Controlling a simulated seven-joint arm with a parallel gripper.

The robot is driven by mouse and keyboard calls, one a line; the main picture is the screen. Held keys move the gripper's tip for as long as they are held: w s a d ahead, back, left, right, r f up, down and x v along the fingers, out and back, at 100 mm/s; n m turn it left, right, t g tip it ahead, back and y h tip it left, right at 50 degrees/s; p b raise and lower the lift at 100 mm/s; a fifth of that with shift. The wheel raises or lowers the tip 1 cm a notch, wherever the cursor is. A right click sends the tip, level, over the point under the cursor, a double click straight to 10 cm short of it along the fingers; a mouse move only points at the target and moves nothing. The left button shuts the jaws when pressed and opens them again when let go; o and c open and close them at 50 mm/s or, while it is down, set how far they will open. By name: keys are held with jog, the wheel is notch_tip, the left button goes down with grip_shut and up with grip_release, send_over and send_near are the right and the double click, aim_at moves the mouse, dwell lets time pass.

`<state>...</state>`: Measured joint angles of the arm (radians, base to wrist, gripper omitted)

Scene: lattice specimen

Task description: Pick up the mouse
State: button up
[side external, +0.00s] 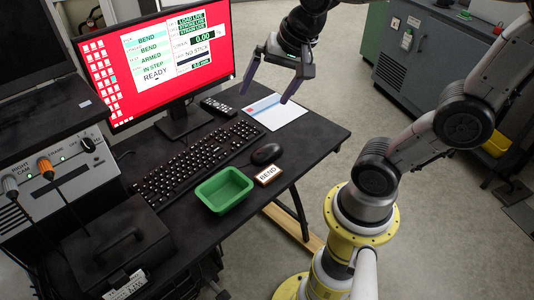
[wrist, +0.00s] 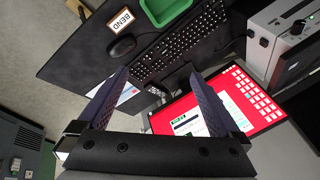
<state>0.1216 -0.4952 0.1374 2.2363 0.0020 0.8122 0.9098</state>
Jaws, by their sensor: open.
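The black computer mouse (side external: 266,154) lies on the dark desk, between the keyboard and the BEND block. It also shows in the wrist view (wrist: 122,46) at the upper left, beyond the fingertips. My gripper (side external: 266,92) is open and empty, high above the far right part of the desk, over the white sheet and well away from the mouse. In the wrist view its two purple-grey fingers stand apart, with the keyboard and screen behind them.
A green tray (side external: 224,190) and a small BEND block (side external: 268,175) sit close to the mouse. The keyboard (side external: 198,158) lies to its left. A monitor (side external: 150,62), remote (side external: 217,107) and white sheet (side external: 275,111) stand or lie farther back. The desk's right edge is near.

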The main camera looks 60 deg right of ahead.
jog(key=w+d+f+m+g, duration=0.3)
jog(key=w+d+f+m, duration=0.3)
jog(key=d+f+m, duration=0.15)
jog(key=m+g, duration=0.2)
send_over(270, 146)
jog(key=shift+y, duration=0.3)
jog(key=f, duration=1.6)
jog(key=shift+s+d+f, duration=0.2)
jog(key=shift+s+f, duration=0.15)
jog(key=shift+w+a+f, duration=0.1)
jog(key=shift+w+f, duration=0.05)
jog(key=shift+f, duration=1.25)
jog(key=shift+w+a+f, duration=0.1)
jog(key=shift+w+f, duration=0.05)
jog(key=shift+f, duration=1.25)
jog(key=shift+c, duration=0.3)
jog(key=c, duration=1.3)
jog(key=shift+o, duration=0.2)
jog(key=shift+r, duration=0.1)
